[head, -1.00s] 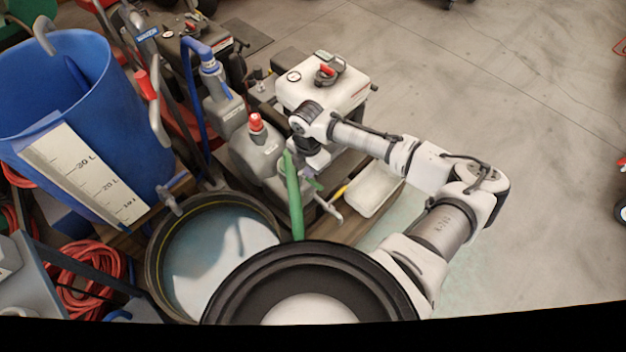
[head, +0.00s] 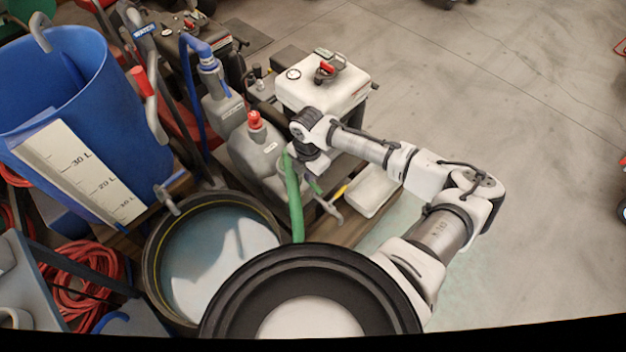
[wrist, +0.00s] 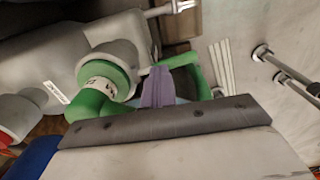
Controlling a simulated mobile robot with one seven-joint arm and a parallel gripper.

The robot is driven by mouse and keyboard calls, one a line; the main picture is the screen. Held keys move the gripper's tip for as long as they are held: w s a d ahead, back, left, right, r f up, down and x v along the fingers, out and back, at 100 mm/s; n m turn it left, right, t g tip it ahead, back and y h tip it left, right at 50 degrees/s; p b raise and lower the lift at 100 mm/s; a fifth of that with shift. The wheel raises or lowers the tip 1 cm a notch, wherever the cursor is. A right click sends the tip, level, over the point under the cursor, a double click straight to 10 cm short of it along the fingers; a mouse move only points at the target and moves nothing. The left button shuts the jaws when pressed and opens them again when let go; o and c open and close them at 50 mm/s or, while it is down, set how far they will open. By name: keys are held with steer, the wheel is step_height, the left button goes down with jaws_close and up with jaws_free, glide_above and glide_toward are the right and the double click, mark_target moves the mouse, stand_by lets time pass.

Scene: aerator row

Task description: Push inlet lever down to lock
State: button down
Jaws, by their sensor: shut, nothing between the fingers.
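A green hose (head: 293,200) rises to a grey tank (head: 255,148) in the head view. In the wrist view its green collar (wrist: 105,82) meets the tank's round grey inlet. A curved green bar (wrist: 188,62), which looks like the inlet lever, runs right of the collar and bends down. My gripper (wrist: 158,88) is shut and empty, its purplish fingers beside or against this bar; contact cannot be told. In the head view my gripper (head: 309,172) is beside the tank, its fingertips mostly hidden by my wrist and the hose.
A white-topped engine unit (head: 322,88) stands just behind my wrist. A round tub (head: 160,290) and a blue graduated bucket (head: 100,60) are at the left. A white tray (head: 373,192) lies right of my gripper.

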steer(key=shift+f+b, duration=0.45)
steer(key=shift+f, duration=0.5)
step_height(320, 180, up, 11)
steer(key=s+d+p, duration=0.1)
steer(key=p, duration=0.8)
steer(key=shift+s+d+p, duration=0.2)
steer(key=shift+p, duration=0.15)
